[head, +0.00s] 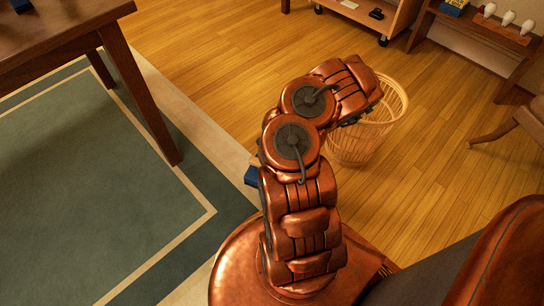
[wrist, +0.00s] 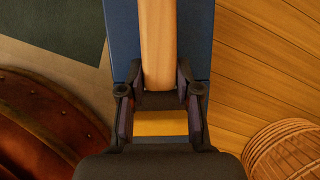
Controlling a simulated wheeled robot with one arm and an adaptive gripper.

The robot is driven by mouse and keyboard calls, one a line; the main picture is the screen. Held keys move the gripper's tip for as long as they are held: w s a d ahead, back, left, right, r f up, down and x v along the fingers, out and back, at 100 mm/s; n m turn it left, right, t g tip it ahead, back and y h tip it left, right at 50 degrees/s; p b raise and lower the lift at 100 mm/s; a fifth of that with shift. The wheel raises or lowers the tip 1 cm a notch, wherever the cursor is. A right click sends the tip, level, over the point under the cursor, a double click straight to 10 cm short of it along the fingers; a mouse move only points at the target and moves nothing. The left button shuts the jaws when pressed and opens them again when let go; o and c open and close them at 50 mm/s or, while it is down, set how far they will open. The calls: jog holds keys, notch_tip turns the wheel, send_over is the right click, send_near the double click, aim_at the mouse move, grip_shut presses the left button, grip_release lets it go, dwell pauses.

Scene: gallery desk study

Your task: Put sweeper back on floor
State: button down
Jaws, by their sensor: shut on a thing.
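In the wrist view, my gripper (wrist: 159,93) is shut on the sweeper, with its fingers on either side of the pale wooden handle (wrist: 157,40). The sweeper's flat blue body (wrist: 197,40) shows on both sides of the handle and runs out of the top of the picture. A yellow patch (wrist: 160,123) shows between the fingers; I cannot tell whether it is part of the sweeper. In the head view, a small blue piece (head: 251,176), likely the sweeper, shows left of my arm. The wooden floor (head: 215,75) is in view.
A wicker basket (head: 360,145) stands on the floor behind my arm; it also shows in the wrist view (wrist: 285,152). A wooden table (head: 60,40) stands over the green rug (head: 90,190) at left. A wheeled cabinet (head: 395,20) and a shelf (head: 480,28) are at the back. Open floor lies between.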

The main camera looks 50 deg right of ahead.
jog(key=shift+w+d+p, duration=0.1)
jog(key=shift+p, duration=0.25)
jog(key=shift+w+d+p, duration=0.3)
jog(key=shift+d+p, duration=0.2)
jog(key=shift+p, duration=0.3)
jog(key=shift+w+d+p, duration=0.4)
jog(key=shift+w+p, duration=0.1)
jog(key=shift+w, duration=0.15)
jog(key=shift+w+d+f+b, duration=0.25)
jog(key=shift+w+d+b, duration=0.1)
jog(key=shift+d, duration=0.1)
jog(key=w+d+f+b, duration=0.2)
jog(key=w+d+f, duration=0.2)
jog(key=w+d, duration=0.4)
jog(key=shift+w+f, duration=0.3)
jog(key=shift+w, duration=0.15)
